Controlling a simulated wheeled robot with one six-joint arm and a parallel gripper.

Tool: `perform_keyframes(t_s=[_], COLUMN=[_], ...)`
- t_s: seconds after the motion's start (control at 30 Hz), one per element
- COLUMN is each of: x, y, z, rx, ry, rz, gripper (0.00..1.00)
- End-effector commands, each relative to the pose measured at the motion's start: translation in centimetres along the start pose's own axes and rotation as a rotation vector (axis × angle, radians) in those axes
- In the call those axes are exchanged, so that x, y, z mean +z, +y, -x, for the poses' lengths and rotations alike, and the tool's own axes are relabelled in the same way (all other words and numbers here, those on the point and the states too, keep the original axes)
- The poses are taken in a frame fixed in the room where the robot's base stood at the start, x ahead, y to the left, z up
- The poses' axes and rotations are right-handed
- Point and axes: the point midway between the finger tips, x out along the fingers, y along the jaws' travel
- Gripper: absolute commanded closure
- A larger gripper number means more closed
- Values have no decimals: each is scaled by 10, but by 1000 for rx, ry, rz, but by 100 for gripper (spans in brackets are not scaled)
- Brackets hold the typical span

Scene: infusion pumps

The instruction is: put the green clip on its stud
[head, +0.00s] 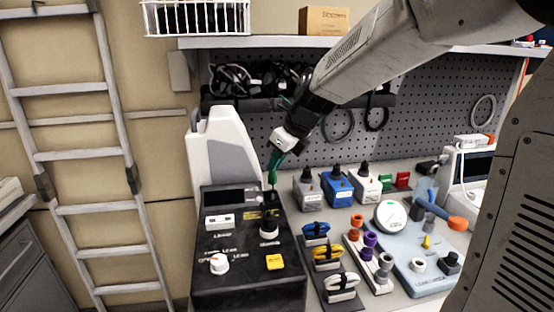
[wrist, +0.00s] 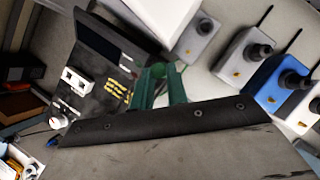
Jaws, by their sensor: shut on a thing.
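My gripper (head: 274,162) has teal fingers and is shut on the green clip (head: 272,178), which hangs upright below them. In the wrist view the clip (wrist: 157,70) sits between the two teal fingers (wrist: 158,92). The clip is above the back part of the black pump panel (head: 240,275). Just below it on the panel stands a dark post with a silvery base (head: 268,232), which may be the stud. I cannot tell whether the clip touches it. In the wrist view the fingers and clip hide this spot.
The panel carries a white dial (head: 219,263) and a yellow button (head: 275,262). A white housing (head: 222,155) rises behind it. To the right stand grey, blue (head: 338,188) and white boxes with black knobs, then cable holders (head: 327,255) and a pale blue tray (head: 430,282).

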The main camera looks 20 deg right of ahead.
Motion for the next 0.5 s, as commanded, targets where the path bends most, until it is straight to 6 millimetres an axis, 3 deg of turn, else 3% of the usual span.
perform_keyframes(t_s=[0.23, 0.5], x=[1, -3], y=[-45, -64], z=[-49, -75], rx=[1, -1], ry=[3, 2], rz=[-4, -2], gripper=[100, 100])
